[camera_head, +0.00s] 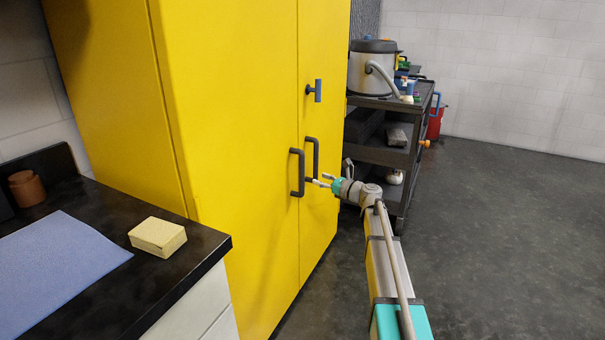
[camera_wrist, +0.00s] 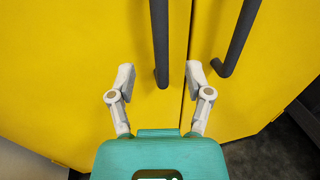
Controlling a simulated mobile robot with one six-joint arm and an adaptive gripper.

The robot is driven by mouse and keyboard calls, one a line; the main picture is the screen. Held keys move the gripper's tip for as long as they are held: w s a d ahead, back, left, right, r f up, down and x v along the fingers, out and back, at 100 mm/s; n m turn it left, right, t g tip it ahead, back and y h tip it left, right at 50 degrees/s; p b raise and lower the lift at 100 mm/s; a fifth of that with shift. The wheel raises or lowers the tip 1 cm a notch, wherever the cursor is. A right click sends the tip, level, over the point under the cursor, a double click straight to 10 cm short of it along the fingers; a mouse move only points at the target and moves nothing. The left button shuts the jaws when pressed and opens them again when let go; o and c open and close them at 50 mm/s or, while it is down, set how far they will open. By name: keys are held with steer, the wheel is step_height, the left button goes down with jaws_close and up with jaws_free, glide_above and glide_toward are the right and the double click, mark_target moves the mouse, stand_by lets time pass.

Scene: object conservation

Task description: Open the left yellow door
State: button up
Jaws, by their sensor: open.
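The yellow cabinet has a left door (camera_head: 240,150) and a right door (camera_head: 322,70), both looking shut. The left door's dark bar handle (camera_head: 297,173) stands upright beside the right door's handle (camera_head: 314,150). My gripper (camera_head: 323,180) is in front of the doors, near the lower part of the handles. In the wrist view my gripper (camera_wrist: 157,75) is open, and the lower end of the left door handle (camera_wrist: 160,50) lies between its fingertips. The right door handle (camera_wrist: 238,40) is to the right of the fingers. I cannot tell whether a finger touches the handle.
A blue-grey knob (camera_head: 315,91) sits on the right door above the handles. A dark cart (camera_head: 385,150) with a cooker (camera_head: 372,68) stands close to the cabinet's right. A black counter (camera_head: 190,255) with a sponge (camera_head: 157,236) is at left. Floor at right (camera_head: 500,220) is clear.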

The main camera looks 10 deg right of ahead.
glide_above(302, 191)
steer(key=w, duration=0.1)
stand_by(0.4)
steer(key=shift+c, duration=0.2)
jaws_close()
